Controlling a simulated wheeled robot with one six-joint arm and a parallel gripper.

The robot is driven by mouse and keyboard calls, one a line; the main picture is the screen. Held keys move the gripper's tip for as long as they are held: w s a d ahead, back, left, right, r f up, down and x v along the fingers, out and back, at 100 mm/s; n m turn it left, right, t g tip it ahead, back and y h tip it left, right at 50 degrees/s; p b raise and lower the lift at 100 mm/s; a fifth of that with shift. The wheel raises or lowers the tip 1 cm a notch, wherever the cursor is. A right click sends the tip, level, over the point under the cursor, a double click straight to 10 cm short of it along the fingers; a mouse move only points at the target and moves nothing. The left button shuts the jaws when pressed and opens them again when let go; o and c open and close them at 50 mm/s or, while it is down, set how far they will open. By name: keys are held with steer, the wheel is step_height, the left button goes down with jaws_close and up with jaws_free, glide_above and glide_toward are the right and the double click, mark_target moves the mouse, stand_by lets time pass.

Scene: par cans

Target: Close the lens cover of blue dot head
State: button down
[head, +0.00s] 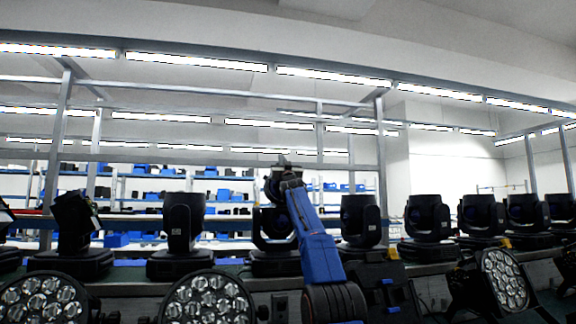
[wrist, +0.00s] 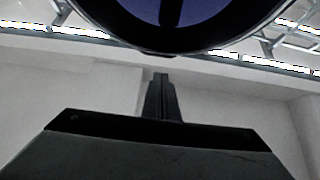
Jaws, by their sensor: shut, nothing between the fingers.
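A large round lens with a dark rim and a blue-violet face (wrist: 205,12) fills the top of the wrist view, cut off by the upper edge. A dark vertical bar crosses its face. My gripper (wrist: 162,78) is shut and empty, its thin fingers together just below the lens rim; I cannot tell whether they touch it. In the head view my blue arm rises in front of a black moving head (head: 270,242) and partly hides it. My fingertips are not clear there. No blue dot is visible, and I cannot tell which head carries it.
More black moving heads stand in a row along the bench, including one to the left (head: 183,222) and one to the right (head: 360,220). Round multi-lens par cans (head: 207,300) stand in front. Shelves with blue bins (head: 150,196) and a metal frame are behind.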

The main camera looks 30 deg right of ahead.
steer(key=s+a+f, duration=0.2)
steer(key=s+f, duration=0.1)
steer(key=s, duration=0.6)
steer(key=shift+a, duration=0.25)
steer(key=shift+f, duration=0.1)
